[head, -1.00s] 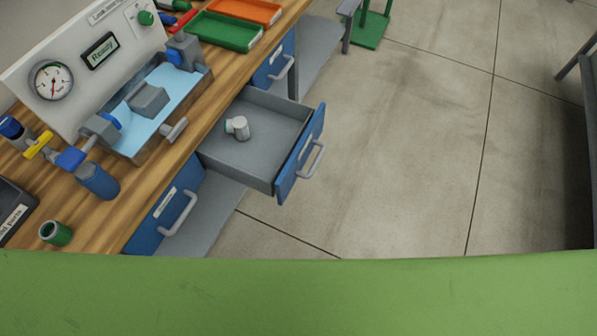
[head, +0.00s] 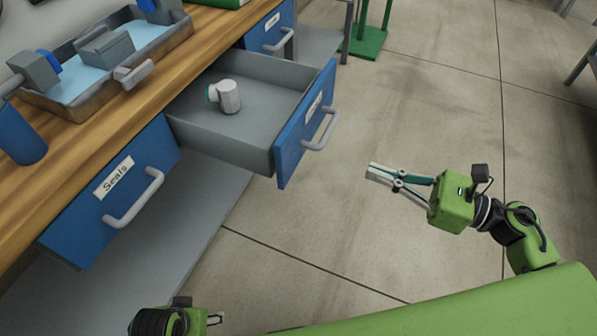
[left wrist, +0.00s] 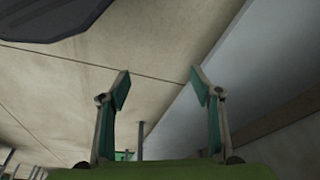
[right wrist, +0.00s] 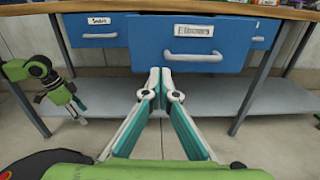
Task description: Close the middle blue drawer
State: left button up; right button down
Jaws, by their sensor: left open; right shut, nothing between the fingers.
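The middle blue drawer (head: 305,125) is pulled well out from under the wooden bench in the head view. A white and grey fitting (head: 228,96) lies inside it. In the right wrist view its front (right wrist: 190,42) is labelled "Elbows" and has a grey bar handle (right wrist: 192,58). My right gripper (head: 370,172) is shut and empty, in front of the drawer and apart from it. In the right wrist view its fingertips (right wrist: 160,70) appear just below the handle. My left gripper (left wrist: 160,82) is open and empty in the left wrist view; in the head view only part of it shows at the bottom.
A shut blue drawer labelled "Seals" (head: 110,195) is on the left, and another blue drawer (head: 270,32) is beyond the middle one. A grey lower shelf (head: 190,215) runs under the bench. The floor (head: 430,100) in front of the drawers is clear.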

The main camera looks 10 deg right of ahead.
jog(key=n, duration=0.1)
jog(key=p, duration=0.2)
send_near(295, 149)
jog(key=shift+g, duration=0.3)
jog(key=x, duration=0.5)
jog(key=shift+w+a+r, duration=0.1)
jog(key=shift+w+a, duration=0.15)
jog(key=shift+w, duration=0.1)
pick_arm(q)
jog(key=shift+s+f, duration=0.15)
jog(key=shift+f, duration=1.1)
jog(key=shift+s+f, duration=0.1)
jog(key=shift+f, duration=1.15)
pick_arm(e)
jog(key=shift+w+a, duration=0.35)
jog(key=shift+a, duration=0.15)
